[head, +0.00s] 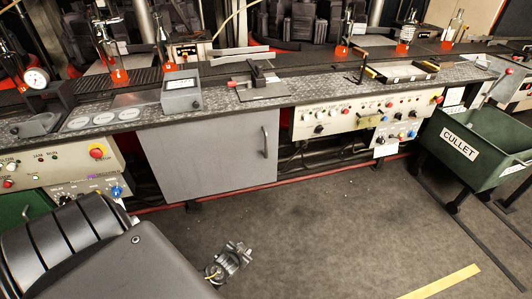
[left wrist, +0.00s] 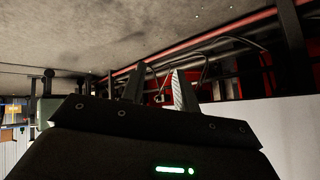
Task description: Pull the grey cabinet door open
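The grey cabinet door (head: 205,165) is closed and flush under the worktop in the head view. Its vertical bar handle (head: 265,141) is near the door's right edge. In the left wrist view, a pale panel (left wrist: 295,135), likely the cabinet, fills the lower right; no handle is visible there. My left gripper (head: 235,260) is low in front of the door, over the floor, well short of the handle, and partly hidden by my arm. Its two fingers (left wrist: 160,88) are apart with nothing between them in the left wrist view. My right gripper is not in view.
A control panel (head: 365,112) sits right of the door, with pipes and dark open space below. Another panel (head: 60,165) is at left. A green cullet bin (head: 475,150) stands at right. The worktop (head: 225,102) overhangs the door. The floor (head: 330,225) in front is clear.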

